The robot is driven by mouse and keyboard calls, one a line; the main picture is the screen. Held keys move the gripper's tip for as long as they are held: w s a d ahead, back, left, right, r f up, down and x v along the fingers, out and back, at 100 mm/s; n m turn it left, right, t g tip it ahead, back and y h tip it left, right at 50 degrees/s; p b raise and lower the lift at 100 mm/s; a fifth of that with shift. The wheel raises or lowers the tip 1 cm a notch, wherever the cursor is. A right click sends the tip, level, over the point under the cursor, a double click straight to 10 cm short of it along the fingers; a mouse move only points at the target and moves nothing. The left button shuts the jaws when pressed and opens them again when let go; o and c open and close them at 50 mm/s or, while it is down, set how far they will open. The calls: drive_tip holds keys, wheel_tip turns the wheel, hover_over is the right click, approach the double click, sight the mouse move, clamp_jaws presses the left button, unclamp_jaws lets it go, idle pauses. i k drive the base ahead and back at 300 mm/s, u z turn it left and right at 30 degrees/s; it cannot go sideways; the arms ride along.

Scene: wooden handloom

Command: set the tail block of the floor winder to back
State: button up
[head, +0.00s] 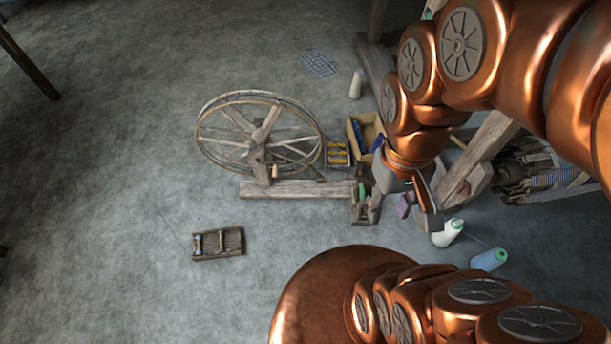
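The floor winder has a large spoked wooden wheel (258,135) on a long wooden base beam (300,189) lying along the floor. The tail block (360,210) is a small wooden piece at the beam's right end, with something green at its top. My gripper (404,214) points down just right of the tail block. Its two fingers look spread apart, with a small purple item visible between or behind them. The left finger overlaps the tail block's right side in this view, so I cannot tell whether they touch.
A cardboard box (354,133) and a tray of yellow pieces (338,154) stand behind the beam. A small wooden tray (218,244) lies front left. Loom timbers (490,138) stand at right.

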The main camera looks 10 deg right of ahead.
sight(364, 204)
drive_tip(key=z, duration=0.15)
drive_tip(key=k, duration=0.6)
drive_tip(key=u, duration=0.95)
drive_tip(key=i, duration=1.1)
drive_tip(key=z, duration=0.8)
